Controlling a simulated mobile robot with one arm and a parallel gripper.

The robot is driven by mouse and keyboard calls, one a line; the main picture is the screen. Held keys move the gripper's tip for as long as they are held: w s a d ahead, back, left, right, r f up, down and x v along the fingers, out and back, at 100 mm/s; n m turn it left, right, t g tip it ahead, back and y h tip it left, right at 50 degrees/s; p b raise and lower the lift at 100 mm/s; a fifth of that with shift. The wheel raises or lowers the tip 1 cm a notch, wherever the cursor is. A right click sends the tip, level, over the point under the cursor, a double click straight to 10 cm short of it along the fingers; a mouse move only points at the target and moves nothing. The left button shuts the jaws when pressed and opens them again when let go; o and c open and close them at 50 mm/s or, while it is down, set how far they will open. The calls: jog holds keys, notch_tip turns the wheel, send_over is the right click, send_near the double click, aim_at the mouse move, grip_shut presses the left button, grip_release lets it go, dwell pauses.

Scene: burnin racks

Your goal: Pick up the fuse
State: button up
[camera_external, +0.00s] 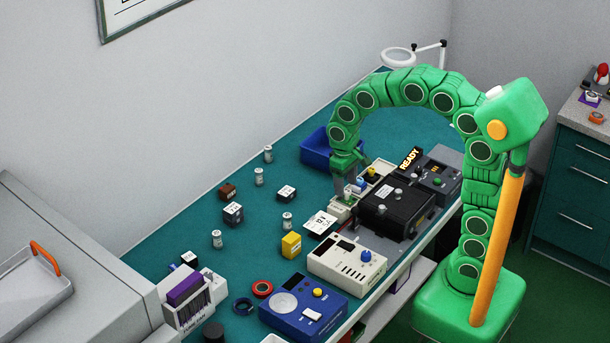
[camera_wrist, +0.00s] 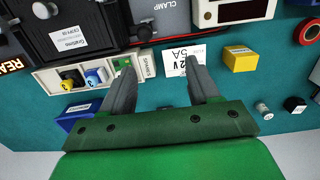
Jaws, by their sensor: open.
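No single thing is clearly marked as the fuse, and I cannot tell which it is. Small silver-and-white cylinders stand on the bench, one at the front middle (camera_external: 287,221); a cylinder also shows at right in the wrist view (camera_wrist: 263,111). A pale parts tray (camera_wrist: 49,78) holds a yellow-topped part (camera_wrist: 69,82), a blue-topped part (camera_wrist: 93,77) and something green (camera_wrist: 121,63) at its right end. My gripper (camera_external: 346,192) is open, pointing down over this end of the tray. In the wrist view my gripper (camera_wrist: 161,67) has its fingers wide apart, with nothing seen held between them.
A white card reading 5A (camera_wrist: 180,58) lies beside the tray. A black clamp box (camera_external: 396,211) stands close to the right of my gripper. A blue bin (camera_external: 318,151) is behind, a yellow block (camera_external: 291,245) in front.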

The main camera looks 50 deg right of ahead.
send_over(287, 215)
jog(key=shift+t, duration=0.4)
notch_tip(287, 215, down, 9)
jog(key=shift+r, duration=0.1)
jog(key=shift+f, duration=1.3)
jog(key=shift+s+f, duration=0.1)
jog(key=shift+f, duration=2.6)
grip_shut()
